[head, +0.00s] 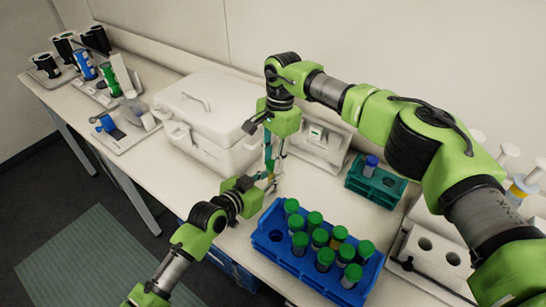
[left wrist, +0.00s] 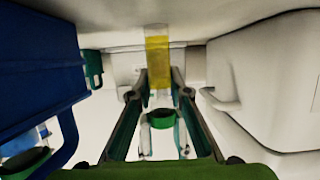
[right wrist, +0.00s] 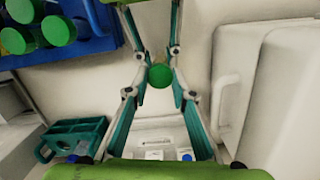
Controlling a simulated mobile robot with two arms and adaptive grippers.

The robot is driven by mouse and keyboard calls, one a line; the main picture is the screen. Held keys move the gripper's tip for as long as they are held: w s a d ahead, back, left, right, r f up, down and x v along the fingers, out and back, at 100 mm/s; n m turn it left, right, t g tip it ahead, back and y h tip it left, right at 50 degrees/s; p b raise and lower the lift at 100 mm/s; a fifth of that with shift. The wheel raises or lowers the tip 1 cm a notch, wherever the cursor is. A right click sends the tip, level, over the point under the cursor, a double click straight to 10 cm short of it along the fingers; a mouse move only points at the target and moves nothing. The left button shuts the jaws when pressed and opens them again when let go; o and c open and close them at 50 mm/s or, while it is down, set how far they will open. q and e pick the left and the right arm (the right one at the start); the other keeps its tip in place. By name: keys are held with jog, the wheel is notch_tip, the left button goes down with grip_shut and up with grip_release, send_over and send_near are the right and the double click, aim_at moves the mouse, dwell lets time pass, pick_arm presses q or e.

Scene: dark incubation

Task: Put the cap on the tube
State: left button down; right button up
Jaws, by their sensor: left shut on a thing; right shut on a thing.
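My left gripper (head: 264,184) is shut on an uncapped-looking tube with yellow content, seen in the left wrist view as the tube (left wrist: 157,62) between the fingertips (left wrist: 161,80). My right gripper (head: 268,160) reaches down from above and is shut on the green cap (right wrist: 160,77), which sits between its fingertips (right wrist: 158,84). In the left wrist view, which looks upside down, the cap (left wrist: 162,119) is lined up with the tube on its mouth side. I cannot tell whether cap and tube touch. In the head view the grippers mostly hide both.
A blue rack (head: 262,243) with several green-capped tubes stands just right of my left gripper. A teal rack (head: 352,184) with a blue-capped tube stands behind it. A white lidded box (head: 210,108) is close on the left. A white stand (head: 322,148) is behind the grippers.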

jog(key=m, duration=0.5)
jog(key=shift+m+t, duration=0.3)
jog(key=m, duration=0.5)
jog(key=shift+s+t, duration=0.15)
jog(key=shift+t, duration=0.25)
jog(key=m, duration=1)
jog(key=shift+a+m+t, duration=0.1)
jog(key=shift+m+t, duration=0.3)
jog(key=m+h, duration=0.1)
jog(key=m, duration=0.4)
jog(key=shift+a+m, duration=0.1)
jog(key=shift+m, duration=0.3)
jog(key=m, duration=0.4)
jog(key=shift+h, duration=0.3)
jog(key=m, duration=0.6)
jog(key=shift+a+m+h, duration=0.1)
jog(key=shift+m+h, duration=0.2)
jog(key=shift+m, duration=0.1)
jog(key=m+g, duration=0.1)
jog(key=m, duration=0.3)
jog(key=shift+f+m, duration=0.1)
jog(key=shift+m, duration=0.3)
jog(key=o, duration=0.7)
